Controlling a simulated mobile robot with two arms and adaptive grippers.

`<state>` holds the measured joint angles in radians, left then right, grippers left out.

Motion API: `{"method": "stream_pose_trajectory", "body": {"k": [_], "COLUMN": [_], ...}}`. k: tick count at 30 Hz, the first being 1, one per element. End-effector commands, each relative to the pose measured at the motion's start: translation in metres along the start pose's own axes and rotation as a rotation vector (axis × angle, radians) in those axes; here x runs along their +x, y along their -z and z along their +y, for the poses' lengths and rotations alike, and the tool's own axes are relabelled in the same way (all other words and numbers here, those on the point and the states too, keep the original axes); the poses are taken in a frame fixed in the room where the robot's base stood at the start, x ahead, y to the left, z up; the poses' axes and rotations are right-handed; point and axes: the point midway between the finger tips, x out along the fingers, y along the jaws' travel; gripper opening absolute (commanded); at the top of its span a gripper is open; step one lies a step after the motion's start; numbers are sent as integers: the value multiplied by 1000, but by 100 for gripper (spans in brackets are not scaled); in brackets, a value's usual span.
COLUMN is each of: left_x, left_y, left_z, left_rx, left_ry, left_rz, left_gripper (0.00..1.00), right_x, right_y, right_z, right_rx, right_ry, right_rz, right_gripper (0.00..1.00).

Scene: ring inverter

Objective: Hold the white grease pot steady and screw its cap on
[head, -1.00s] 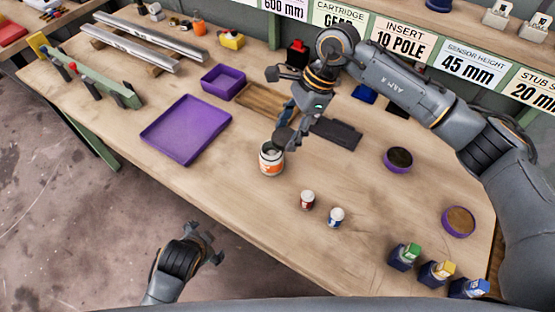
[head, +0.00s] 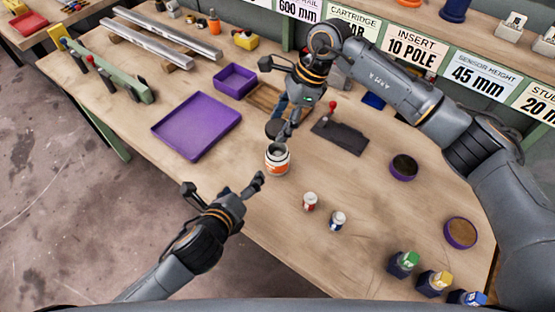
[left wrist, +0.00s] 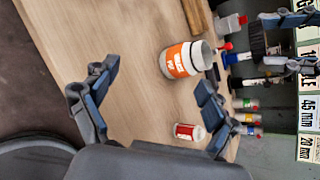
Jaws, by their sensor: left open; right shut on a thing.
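The white grease pot (head: 277,165) with an orange label stands upright and open on the bench. It also shows in the left wrist view (left wrist: 181,60). My right gripper (head: 284,126) is shut on the dark round cap (head: 273,129), which it holds just above and behind the pot's mouth, apart from it. My left gripper (head: 223,186) is open and empty at the bench's front edge, left of and nearer than the pot. In the left wrist view its spread fingers (left wrist: 158,76) have the pot ahead of them, not between them.
A red-labelled small bottle (head: 310,202) and a blue-labelled one (head: 338,221) stand right of the pot. Bare bench lies between the pot and the front edge.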

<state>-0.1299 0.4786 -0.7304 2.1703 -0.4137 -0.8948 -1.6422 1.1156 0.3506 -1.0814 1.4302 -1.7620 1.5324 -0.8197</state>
Motion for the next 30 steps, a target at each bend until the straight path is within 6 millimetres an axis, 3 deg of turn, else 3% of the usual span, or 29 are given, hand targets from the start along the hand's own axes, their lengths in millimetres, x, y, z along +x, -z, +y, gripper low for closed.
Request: {"method": "stream_pose_trajectory", "body": {"k": [3,10,15,25,30], "left_x": [7,12,13,14,27], "left_y": [5,16,18,19,19], "left_z": [-13,-25,-27,-28,-30], "left_rx": [316,702,785,784,782], "left_ry": [83,180,200,200,199], "left_rz": [-20,-56,-66,-66,-67], "left_gripper": [86,86,86,86,86], "right_x": [0,0,0,0,0], "right_y": [0,0,0,0,0], "right_z": [0,0,0,0,0], "right_rx": [0,1,1,1,1], "right_ry": [0,1,1,1,1], "right_rz": [0,0,0,0,0], "right_gripper": [45,45,45,45,45]}}
